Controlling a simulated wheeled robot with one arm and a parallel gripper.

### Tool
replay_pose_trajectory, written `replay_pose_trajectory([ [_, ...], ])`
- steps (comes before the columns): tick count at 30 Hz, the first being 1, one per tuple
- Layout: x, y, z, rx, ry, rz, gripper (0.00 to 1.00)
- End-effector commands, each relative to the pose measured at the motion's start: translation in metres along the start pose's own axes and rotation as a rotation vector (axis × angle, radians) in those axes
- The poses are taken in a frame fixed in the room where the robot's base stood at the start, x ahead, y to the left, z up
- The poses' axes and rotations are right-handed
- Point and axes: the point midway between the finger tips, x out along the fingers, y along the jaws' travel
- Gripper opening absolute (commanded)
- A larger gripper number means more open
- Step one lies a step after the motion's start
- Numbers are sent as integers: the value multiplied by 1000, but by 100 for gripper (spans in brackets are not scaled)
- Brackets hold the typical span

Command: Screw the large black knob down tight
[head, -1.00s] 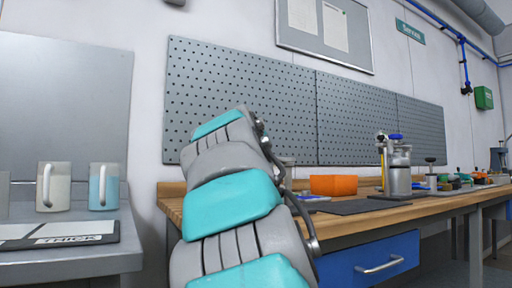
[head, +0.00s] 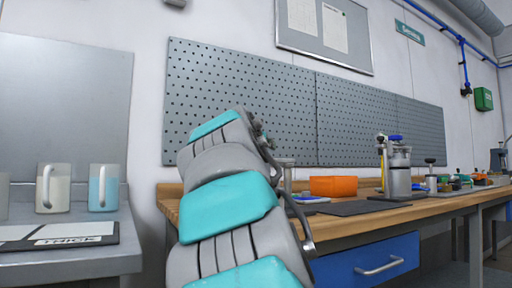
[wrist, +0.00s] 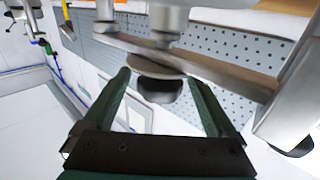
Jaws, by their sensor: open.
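In the wrist view, my gripper (wrist: 158,76) has two dark green fingers spread apart. A black knob (wrist: 160,90) under a round grey disc shows between the fingers, with visible space on both sides. I cannot tell how deep the fingers reach around it. The knob is attached to a grey metal fixture (wrist: 215,68) with a long bar. In the head view my arm hides the gripper and the knob. Part of a grey metal piece (head: 286,172) shows just right of the arm.
The wooden bench (head: 440,205) carries an orange bin (head: 333,186), a dark mat (head: 362,207) and a metal canister with a blue top (head: 397,170). A pegboard (head: 240,90) backs the bench.

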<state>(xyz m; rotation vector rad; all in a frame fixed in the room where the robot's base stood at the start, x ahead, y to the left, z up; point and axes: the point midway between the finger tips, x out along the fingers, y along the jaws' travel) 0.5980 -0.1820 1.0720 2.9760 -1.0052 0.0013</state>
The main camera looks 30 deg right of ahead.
Motion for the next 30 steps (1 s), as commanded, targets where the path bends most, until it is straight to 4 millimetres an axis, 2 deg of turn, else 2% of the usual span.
replay_pose_trajectory([
  [8, -10, 0, -1, 0, 0, 0, 92],
  [21, -64, 0, -2, 1, 2, -1, 92],
  [25, -75, 0, 0, 1, -1, 0, 92],
  [30, -78, 0, 0, 1, -1, 0, 92],
])
